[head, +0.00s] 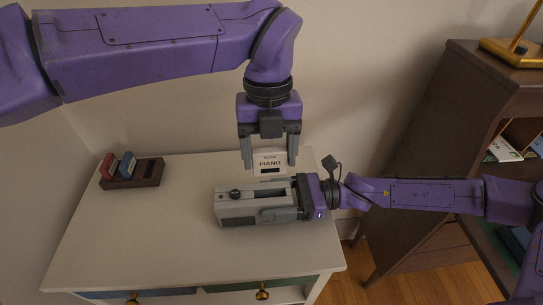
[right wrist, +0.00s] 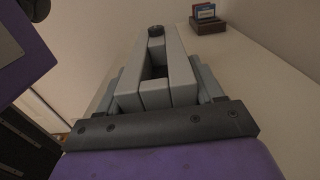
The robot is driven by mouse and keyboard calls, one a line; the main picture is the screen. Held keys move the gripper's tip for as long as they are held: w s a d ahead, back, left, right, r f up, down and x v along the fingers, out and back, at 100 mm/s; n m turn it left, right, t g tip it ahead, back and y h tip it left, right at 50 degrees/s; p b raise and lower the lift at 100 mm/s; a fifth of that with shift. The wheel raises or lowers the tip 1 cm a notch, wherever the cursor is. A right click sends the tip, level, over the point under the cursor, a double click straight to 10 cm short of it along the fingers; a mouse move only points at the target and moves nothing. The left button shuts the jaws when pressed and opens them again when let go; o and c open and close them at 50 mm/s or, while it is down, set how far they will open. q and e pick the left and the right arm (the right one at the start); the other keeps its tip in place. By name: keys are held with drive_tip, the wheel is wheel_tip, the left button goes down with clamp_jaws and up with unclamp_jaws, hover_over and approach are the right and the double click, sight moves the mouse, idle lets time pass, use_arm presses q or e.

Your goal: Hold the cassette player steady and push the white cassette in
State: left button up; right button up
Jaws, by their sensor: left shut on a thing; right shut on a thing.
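The grey cassette player (head: 238,208) lies on the white cabinet top, with a dark open slot and a dark knob on its upper face. My right gripper (head: 290,199) comes in from the right and is shut on the player's right end. The player also fills the middle of the right wrist view (right wrist: 180,75), between the fingers. The white cassette (head: 269,158), labelled PIANO, is held upright between the fingers of my left gripper (head: 269,162), which points down. It appears just above and behind the player in the head view; the exact gap is unclear.
A dark wooden rack (head: 146,177) with a red and a blue cassette stands at the cabinet's back left. The white cabinet top (head: 130,235) is clear left of the player. A dark wooden shelf (head: 425,140) stands at the right.

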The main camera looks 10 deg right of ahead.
use_arm(q)
hover_over(270, 187)
drive_tip(key=s, duration=0.1)
drive_tip(key=shift+s+f, duration=0.2)
drive_tip(key=shift+f, duration=2.8)
drive_tip(key=shift+f, duration=1.45)
wheel_tip(270, 187, up, 9)
drive_tip(key=shift+r, duration=0.1)
drive_tip(key=shift+f, duration=3)
drive_tip(key=shift+f, duration=1.45)
drive_tip(key=shift+s+a+f, duration=0.1)
drive_tip(key=shift+f, duration=0.3)
